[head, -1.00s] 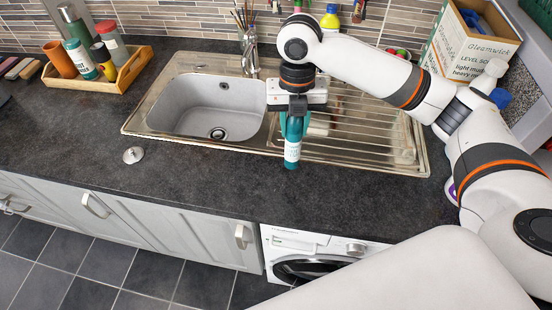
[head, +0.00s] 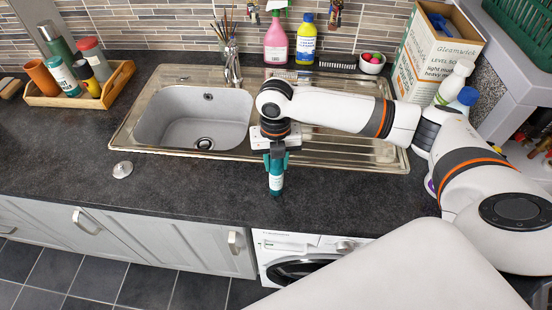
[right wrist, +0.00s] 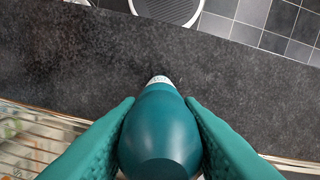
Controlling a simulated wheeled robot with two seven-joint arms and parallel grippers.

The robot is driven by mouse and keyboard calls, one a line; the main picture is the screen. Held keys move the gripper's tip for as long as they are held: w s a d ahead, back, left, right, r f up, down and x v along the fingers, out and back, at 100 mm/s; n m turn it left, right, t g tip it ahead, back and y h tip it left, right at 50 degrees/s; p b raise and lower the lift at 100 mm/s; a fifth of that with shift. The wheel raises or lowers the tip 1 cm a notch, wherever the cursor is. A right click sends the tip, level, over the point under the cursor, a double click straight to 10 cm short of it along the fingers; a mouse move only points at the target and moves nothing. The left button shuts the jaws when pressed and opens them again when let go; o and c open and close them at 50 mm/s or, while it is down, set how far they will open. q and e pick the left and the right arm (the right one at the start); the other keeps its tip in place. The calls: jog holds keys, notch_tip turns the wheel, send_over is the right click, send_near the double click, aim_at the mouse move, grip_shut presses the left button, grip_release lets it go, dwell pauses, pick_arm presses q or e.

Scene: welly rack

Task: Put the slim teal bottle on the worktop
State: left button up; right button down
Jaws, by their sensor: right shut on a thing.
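The slim teal bottle (head: 275,181) has a white label and is upright in the head view, at the front edge of the sink unit. My right gripper (head: 276,160) is shut on its upper part from above. In the right wrist view the teal bottle (right wrist: 160,130) sits between the two teal fingers of my right gripper (right wrist: 160,140). The dark worktop (head: 190,185) lies below and in front of it. I cannot tell whether the bottle's base touches the worktop. My left gripper is not in view.
A steel sink (head: 195,120) with a drainer lies behind. A sink plug (head: 122,169) lies on the worktop at left. A wooden tray (head: 85,95) of bottles stands at the back left, a cardboard box (head: 435,60) at the back right. The front worktop is mostly clear.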

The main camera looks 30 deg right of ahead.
jog(key=c, duration=1)
grip_release()
jog(key=shift+f, duration=0.1)
jog(key=r+b, duration=0.1)
jog(key=r, duration=0.2)
jog(key=r+b, duration=0.1)
jog(key=r, duration=0.3)
jog(key=r+b, duration=0.1)
jog(key=r, duration=0.3)
jog(key=shift+w, duration=0.3)
jog(key=shift+d+r, duration=0.1)
jog(key=shift+r, duration=0.55)
